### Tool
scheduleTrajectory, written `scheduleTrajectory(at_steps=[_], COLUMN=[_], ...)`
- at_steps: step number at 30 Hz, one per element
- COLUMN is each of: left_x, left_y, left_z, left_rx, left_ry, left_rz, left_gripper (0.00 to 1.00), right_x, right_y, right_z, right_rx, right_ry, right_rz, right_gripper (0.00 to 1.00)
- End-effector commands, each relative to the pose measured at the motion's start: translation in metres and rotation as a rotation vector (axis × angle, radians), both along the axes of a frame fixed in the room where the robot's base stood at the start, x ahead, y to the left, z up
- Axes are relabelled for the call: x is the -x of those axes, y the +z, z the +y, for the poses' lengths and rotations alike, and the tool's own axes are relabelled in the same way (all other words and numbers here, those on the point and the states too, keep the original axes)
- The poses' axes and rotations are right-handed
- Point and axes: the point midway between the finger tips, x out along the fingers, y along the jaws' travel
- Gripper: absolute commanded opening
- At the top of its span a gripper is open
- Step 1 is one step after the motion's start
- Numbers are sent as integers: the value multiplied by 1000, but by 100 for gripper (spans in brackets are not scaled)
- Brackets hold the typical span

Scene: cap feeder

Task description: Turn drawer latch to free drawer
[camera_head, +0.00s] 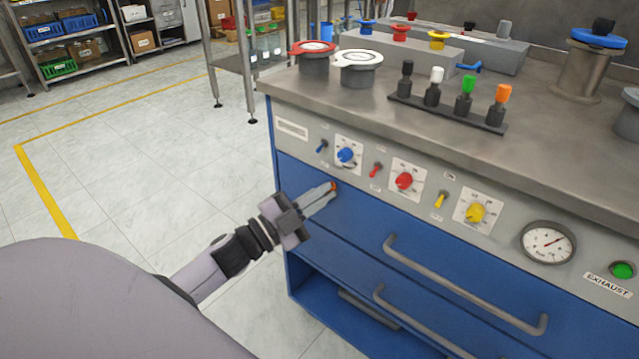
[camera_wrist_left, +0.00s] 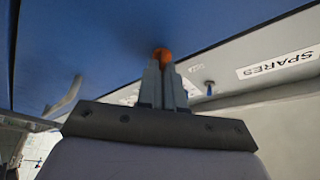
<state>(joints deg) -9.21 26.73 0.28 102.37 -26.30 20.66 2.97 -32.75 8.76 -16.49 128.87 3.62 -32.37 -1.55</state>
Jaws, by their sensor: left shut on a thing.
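The drawer latch (camera_head: 334,186) is a small orange piece at the upper left of the blue top drawer front (camera_head: 370,222) in the head view. My left gripper (camera_head: 328,190) reaches it from the left and is shut on it. In the left wrist view the orange latch (camera_wrist_left: 161,54) shows between the tips of my left gripper (camera_wrist_left: 161,68), against the blue drawer front. The fingers hide part of the latch, and I cannot tell its exact angle. The top drawer's grey bar handle (camera_head: 465,290) is to the right. My right gripper is not in view.
Above the drawer is a grey panel with a blue knob (camera_head: 346,155), a red knob (camera_head: 404,181), a yellow knob (camera_head: 475,212), small toggles and a gauge (camera_head: 547,242). A lower handle (camera_head: 420,325) sticks out below. The floor (camera_head: 130,150) left of the cabinet is clear.

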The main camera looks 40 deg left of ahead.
Motion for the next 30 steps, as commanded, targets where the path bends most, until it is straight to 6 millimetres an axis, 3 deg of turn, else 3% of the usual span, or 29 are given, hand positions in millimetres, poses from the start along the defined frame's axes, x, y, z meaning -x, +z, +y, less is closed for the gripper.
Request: scheduleTrajectory(at_steps=[3, 16, 30], left_x=[-1, -1, -2], left_y=[6, 6, 3], left_z=[1, 1, 1], left_rx=[-115, -487, -683], left_ry=[2, 4, 5], left_rz=[-9, -40, -56], left_gripper=[0, 0, 0], right_x=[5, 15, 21], right_y=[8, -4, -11], right_z=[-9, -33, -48], right_rx=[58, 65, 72], right_ry=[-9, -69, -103], right_rz=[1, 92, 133], right_gripper=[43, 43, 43])
